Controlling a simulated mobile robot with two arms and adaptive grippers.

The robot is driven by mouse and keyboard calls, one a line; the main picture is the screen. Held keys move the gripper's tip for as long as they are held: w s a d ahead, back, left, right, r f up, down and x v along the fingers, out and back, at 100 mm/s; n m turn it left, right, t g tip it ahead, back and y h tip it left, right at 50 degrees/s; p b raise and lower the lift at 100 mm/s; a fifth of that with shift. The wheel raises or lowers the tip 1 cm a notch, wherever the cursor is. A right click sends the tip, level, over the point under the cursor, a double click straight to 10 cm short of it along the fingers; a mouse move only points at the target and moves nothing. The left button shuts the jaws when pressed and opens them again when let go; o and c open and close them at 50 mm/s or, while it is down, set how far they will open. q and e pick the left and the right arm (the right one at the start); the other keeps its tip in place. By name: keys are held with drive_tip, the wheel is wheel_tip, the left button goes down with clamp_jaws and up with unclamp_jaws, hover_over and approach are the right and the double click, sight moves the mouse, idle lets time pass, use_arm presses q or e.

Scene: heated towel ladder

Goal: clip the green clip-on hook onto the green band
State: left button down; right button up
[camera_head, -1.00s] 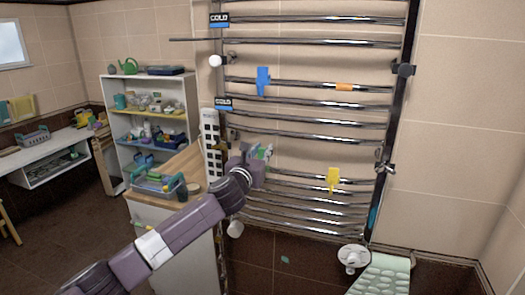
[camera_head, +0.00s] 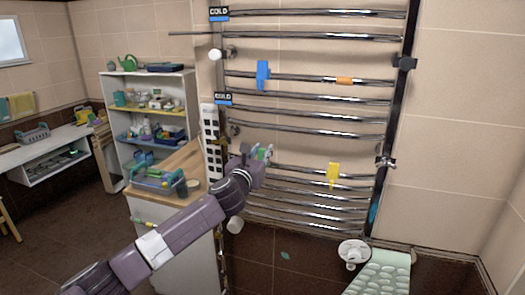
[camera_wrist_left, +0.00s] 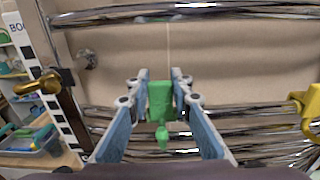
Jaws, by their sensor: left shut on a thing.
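The green clip-on hook (camera_wrist_left: 159,96) is held between the fingertips of my left gripper (camera_wrist_left: 160,88), its broad part up and its narrow end down. In the head view, my left gripper (camera_head: 262,154) is in front of the left part of the towel ladder (camera_head: 305,133), around the gap between its middle and lower bars. The hook shows there only as a small bit of green. I cannot make out the green band as a separate thing; the hook and fingers may cover it. I cannot tell whether the hook touches a bar. My right gripper is not in view.
A blue hook (camera_head: 262,75) and an orange band (camera_head: 344,81) are on an upper bar. A yellow hook (camera_head: 333,174) hangs on the lower bars, right of my gripper. A wooden-topped cabinet with a basket (camera_head: 158,182) stands left, before a shelf (camera_head: 150,113).

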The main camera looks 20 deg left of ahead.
use_arm(q)
drive_tip(key=shift+f+b, duration=0.4)
drive_tip(key=shift+f, duration=0.4)
drive_tip(key=c, duration=1.7)
unclamp_jaws()
drive_tip(key=shift+o, duration=0.2)
drive_tip(key=shift+s, duration=0.2)
drive_tip(key=s, duration=0.8)
drive_tip(key=shift+s+a, duration=0.15)
drive_tip(key=shift+s, duration=0.2)
